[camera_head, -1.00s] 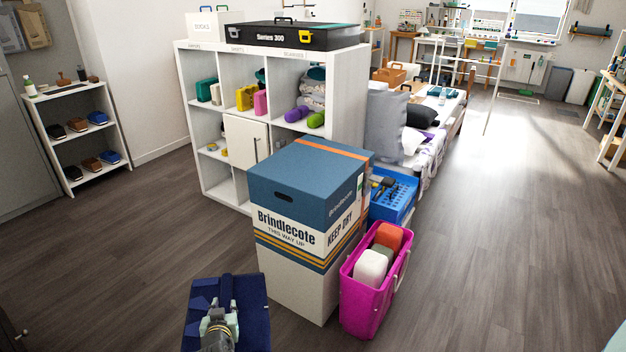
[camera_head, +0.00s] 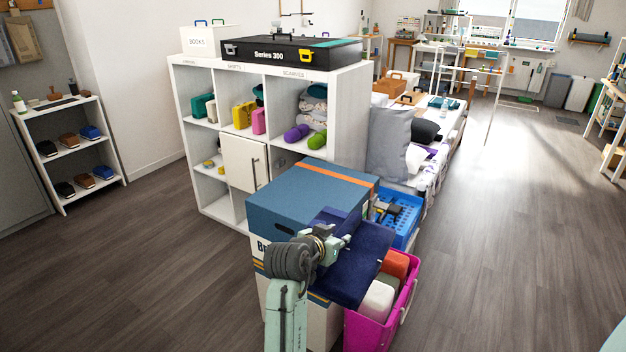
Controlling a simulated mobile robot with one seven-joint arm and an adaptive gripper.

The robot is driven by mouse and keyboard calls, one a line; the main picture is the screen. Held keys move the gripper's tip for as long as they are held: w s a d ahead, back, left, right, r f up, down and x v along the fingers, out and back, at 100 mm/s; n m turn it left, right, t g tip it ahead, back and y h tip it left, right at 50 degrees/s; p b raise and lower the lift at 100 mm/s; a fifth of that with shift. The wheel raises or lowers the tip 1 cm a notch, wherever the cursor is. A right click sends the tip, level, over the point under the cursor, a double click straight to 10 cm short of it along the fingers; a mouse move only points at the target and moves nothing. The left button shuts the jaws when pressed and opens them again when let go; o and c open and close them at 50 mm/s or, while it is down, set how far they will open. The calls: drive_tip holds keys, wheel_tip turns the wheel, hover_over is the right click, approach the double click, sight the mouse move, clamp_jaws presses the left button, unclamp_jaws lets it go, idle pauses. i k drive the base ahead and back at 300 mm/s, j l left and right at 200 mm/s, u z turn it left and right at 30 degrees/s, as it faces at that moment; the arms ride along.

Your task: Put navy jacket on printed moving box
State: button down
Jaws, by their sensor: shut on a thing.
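The navy jacket (camera_head: 352,270) is a dark blue folded bundle in the head view. My gripper (camera_head: 338,243) is shut on its left side and holds it up. The jacket shows in front of the right part of the printed moving box (camera_head: 300,197), a blue-topped carton with an orange stripe, and in front of part of the magenta bin. Whether the jacket touches the box cannot be told. My arm and the jacket hide most of the box's printed front. The left part of the box's top is bare.
A magenta bin (camera_head: 407,299) with several rolled items stands right of the box. A blue crate (camera_head: 400,232) with tools is behind it. A white cube shelf (camera_head: 190,145) stands behind the box. Open floor (camera_head: 510,230) lies to the right.

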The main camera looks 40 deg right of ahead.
sight(315, 197)
drive_tip(key=i+l, duration=0.4)
drive_tip(key=i, duration=0.25)
drive_tip(key=i+l, duration=0.45)
drive_tip(key=l, duration=0.15)
